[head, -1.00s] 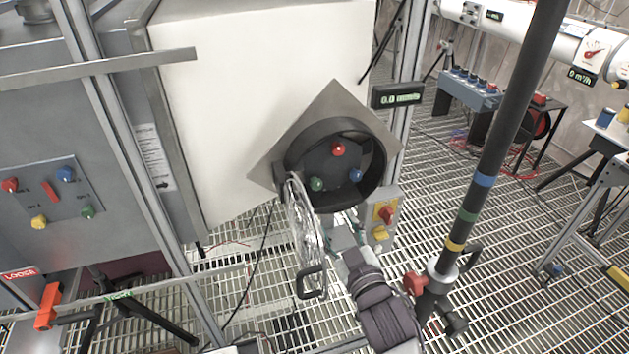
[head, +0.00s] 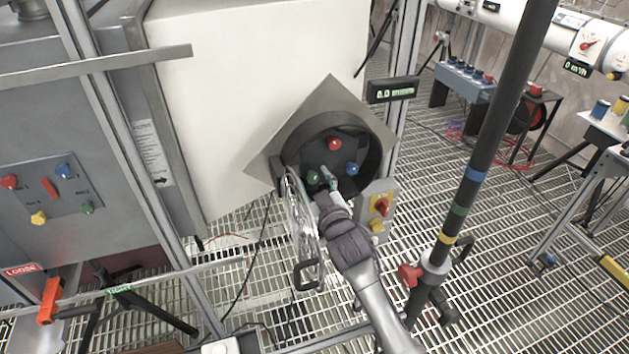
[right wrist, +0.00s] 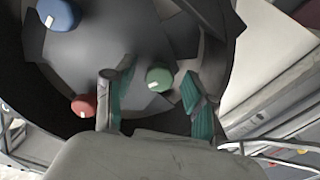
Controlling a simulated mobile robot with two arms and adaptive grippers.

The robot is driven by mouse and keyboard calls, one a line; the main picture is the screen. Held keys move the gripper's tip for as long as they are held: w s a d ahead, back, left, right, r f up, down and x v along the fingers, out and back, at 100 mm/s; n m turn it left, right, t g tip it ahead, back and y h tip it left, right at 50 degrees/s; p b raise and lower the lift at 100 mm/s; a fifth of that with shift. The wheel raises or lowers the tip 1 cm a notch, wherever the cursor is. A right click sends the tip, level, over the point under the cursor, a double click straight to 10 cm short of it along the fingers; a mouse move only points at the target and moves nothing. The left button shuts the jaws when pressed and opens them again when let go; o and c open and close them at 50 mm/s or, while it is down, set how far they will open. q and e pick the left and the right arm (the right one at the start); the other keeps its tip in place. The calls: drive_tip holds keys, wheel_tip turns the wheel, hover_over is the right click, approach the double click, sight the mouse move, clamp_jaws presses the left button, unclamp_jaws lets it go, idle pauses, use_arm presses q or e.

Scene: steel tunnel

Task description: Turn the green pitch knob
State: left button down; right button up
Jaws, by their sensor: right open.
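The green pitch knob (head: 313,177) sits low left on the dark face inside a round black housing (head: 377,160). In the right wrist view the green knob (right wrist: 159,78) carries a white mark. My right gripper (head: 325,180) reaches into the housing. In the right wrist view the fingers of my right gripper (right wrist: 150,98) are open, one to each side of the green knob's line and apart from it. I cannot tell how deep the fingertips are relative to the knob. My left gripper is not in view.
A red knob (head: 334,143) and a blue knob (head: 352,169) share the face; they show in the right wrist view too. A clear round cover (head: 300,215) hangs open at the left. A red switch (head: 382,206) on yellow is at the lower right.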

clamp_jaws()
drive_tip(key=shift+n, duration=0.3)
drive_tip(key=n+p, duration=0.1)
drive_tip(key=n, duration=0.2)
drive_tip(key=shift+n, duration=2.5)
